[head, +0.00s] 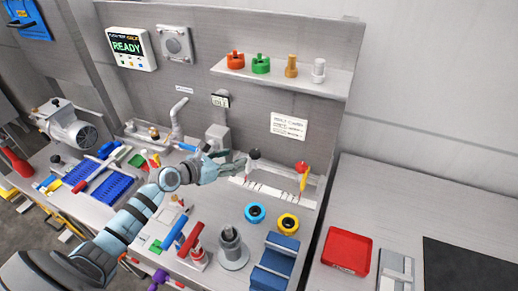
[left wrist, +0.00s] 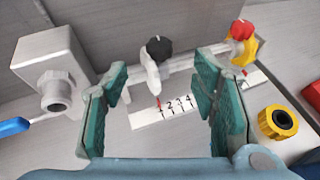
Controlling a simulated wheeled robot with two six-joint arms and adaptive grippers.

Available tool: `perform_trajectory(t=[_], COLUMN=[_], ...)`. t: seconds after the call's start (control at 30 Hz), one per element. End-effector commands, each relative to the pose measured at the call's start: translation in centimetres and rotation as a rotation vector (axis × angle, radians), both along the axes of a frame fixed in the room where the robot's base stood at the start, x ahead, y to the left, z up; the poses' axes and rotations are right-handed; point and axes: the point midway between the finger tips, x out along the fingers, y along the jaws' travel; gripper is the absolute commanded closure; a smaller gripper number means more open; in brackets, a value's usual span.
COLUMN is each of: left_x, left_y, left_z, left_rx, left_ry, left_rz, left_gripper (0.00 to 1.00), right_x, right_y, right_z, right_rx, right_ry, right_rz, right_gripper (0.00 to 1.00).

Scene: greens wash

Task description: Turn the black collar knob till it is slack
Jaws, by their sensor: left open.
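The black collar knob (head: 253,154) stands on a white collar on the rail at the back of the bench. In the left wrist view the knob (left wrist: 158,47) and its white collar (left wrist: 153,73) show beyond my fingertips, between the two fingers. A strip marked with numbers (left wrist: 172,106) lies below the collar, with a red mark near the 1. My left gripper (head: 231,160) is open and empty, just left of the knob and apart from it. It also shows in the left wrist view (left wrist: 160,88) with its teal pads spread wide.
A red knob with a yellow part (left wrist: 241,38) is at the rail's right end. A grey block with a spout (left wrist: 52,85) is left of my gripper. Blue (head: 255,212) and yellow (head: 288,223) rings lie in front. A display (head: 132,47) reads READY.

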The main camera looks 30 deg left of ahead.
Motion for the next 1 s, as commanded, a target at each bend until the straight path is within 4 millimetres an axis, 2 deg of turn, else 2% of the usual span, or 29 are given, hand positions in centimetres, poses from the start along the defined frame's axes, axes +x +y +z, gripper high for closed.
perform_trajectory(t=[0.13,0.27,0.37,0.5,0.67,0.87,0.9,1.0], left_x=[3.4,6.4,8.6,10.5,11.4,11.4,11.4,11.4], left_y=[-0.7,-1.7,-2.4,-3.0,-3.3,-3.3,-3.3,-3.3], left_z=[-1.5,-3.1,-4.3,-5.2,-5.3,-5.2,-5.2,-5.2], left_rx=[-0.004,-0.002,0.001,0.002,0.003,0.005,0.005,0.005], left_ry=[0.006,0.007,0.007,0.008,0.009,0.009,0.009,0.009], left_rz=[0.007,0.003,0.002,0.000,-0.001,-0.001,-0.001,-0.001], left_gripper=[0.47,0.47,0.47,0.47,0.47,0.47,0.48,0.64], right_x=[-1.3,-1.7,-1.4,0.1,0.6,-0.6,-0.9,-1.0], right_y=[0.0,0.0,0.0,0.0,0.0,0.0,0.0,0.0], right_z=[-0.1,-1.2,-2.5,-3.7,-4.0,-3.9,-3.9,-3.9], right_rx=[0.000,0.000,0.000,0.001,0.000,0.000,0.000,0.000], right_ry=[0.021,0.028,0.023,-0.003,-0.012,0.009,0.013,0.016], right_rz=[-0.001,-0.001,-0.001,0.000,0.000,-0.001,-0.001,0.000], right_gripper=[0.60,0.60,0.60,0.60,0.60,0.60,0.60,0.60])
